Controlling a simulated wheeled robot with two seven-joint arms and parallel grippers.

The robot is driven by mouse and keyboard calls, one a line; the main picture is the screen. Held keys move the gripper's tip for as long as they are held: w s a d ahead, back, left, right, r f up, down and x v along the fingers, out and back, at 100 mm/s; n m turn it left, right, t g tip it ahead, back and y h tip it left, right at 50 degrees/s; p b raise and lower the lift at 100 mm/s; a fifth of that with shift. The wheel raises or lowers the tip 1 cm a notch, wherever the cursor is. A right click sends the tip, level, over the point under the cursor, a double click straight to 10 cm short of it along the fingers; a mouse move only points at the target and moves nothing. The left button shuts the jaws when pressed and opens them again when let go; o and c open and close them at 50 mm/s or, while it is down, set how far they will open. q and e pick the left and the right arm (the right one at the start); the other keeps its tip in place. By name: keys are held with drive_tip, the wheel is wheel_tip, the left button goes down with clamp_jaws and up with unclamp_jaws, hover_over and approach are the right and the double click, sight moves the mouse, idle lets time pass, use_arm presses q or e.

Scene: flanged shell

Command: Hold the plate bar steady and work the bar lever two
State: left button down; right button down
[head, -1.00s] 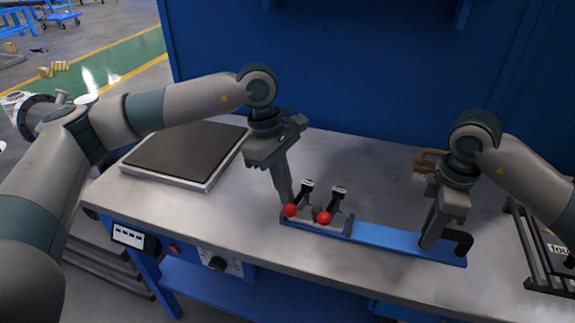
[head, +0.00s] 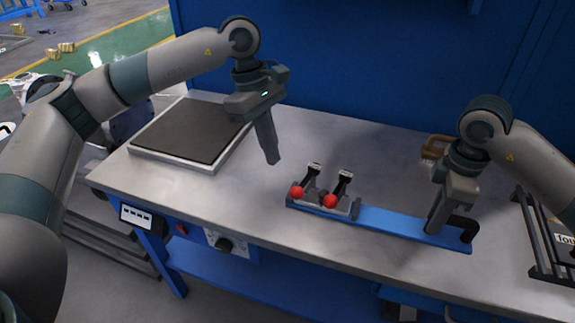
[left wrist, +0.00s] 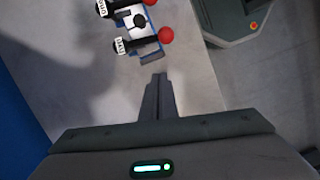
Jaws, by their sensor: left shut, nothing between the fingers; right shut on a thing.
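The blue plate bar (head: 385,219) lies on the bench. At its left end a pale block (head: 325,207) carries two levers, each with a red ball, a left one (head: 297,192) and a right one (head: 330,201). Black tags stand behind the balls; the left wrist view shows white lettering on the tags (left wrist: 120,46), too small to read surely. My left gripper (head: 272,161) is shut and empty, raised left of the levers and apart from them; its fingers also show in the left wrist view (left wrist: 158,78). My right gripper (head: 434,230) is shut on the bar's right end, beside a black bent handle (head: 468,227).
A dark-topped flat plate (head: 190,132) lies at the bench's left. A brown-handled brush (head: 433,148) sits behind my right gripper. A black rack (head: 540,235) stands at the right. The bench between the flat plate and the levers is clear.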

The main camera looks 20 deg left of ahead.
use_arm(q)
drive_tip(key=v, duration=0.4)
drive_tip(key=shift+a+r, duration=0.1)
drive_tip(key=shift+r, duration=0.2)
use_arm(e)
drive_tip(key=c, duration=1.5)
unclamp_jaws()
wheel_tip(320, 180, up, 12)
